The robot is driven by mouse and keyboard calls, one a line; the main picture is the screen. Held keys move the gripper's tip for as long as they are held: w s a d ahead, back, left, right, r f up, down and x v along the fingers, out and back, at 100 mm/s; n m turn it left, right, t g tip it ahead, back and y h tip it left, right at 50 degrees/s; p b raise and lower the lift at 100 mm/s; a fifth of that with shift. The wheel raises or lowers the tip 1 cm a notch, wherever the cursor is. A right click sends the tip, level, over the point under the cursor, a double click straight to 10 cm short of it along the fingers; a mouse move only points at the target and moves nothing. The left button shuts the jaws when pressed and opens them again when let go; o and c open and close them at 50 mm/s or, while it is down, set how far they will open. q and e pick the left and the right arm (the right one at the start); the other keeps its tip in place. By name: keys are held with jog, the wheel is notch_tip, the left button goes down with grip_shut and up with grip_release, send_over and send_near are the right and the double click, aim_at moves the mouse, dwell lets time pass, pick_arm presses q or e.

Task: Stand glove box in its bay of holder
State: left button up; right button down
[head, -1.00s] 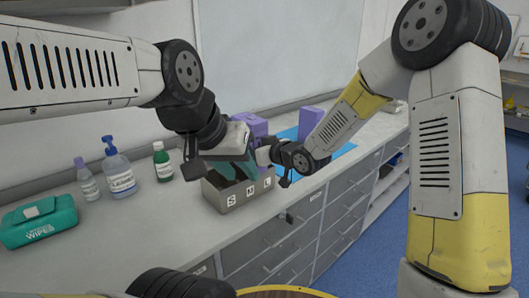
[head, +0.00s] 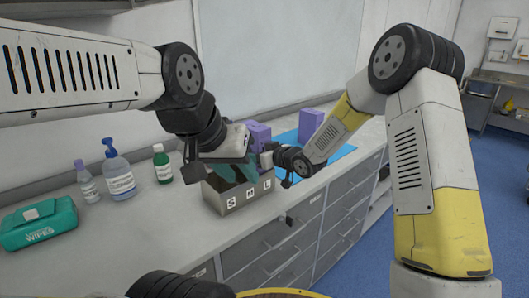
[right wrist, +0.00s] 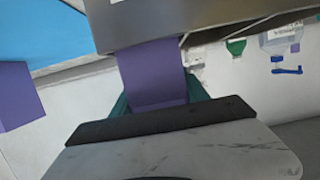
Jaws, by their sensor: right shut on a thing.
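The metal holder (head: 246,203), marked S, M and L, stands on the counter. A purple glove box (head: 258,132) rises at its back right; in the right wrist view, purple (right wrist: 152,72) runs between the holder's edge and my right gripper (right wrist: 160,122). My right gripper (head: 270,157) is shut, apparently on this purple box; its fingertips are partly hidden. A teal box (head: 243,170) is at the holder's left part, under my left gripper (head: 215,165). Teal edges show behind the purple in the right wrist view. Whether the left fingers grip the teal box is hidden.
Another purple box (head: 311,122) stands on a blue mat (head: 340,153) to the right. A green bottle (head: 162,165), a pump bottle (head: 118,172), a small bottle (head: 87,182) and a teal wipes pack (head: 40,222) are on the left. The counter's front is clear.

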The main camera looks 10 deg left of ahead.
jog(key=shift+f, duration=0.4)
jog(key=shift+f, duration=0.15)
jog(key=c, duration=0.6)
grip_release()
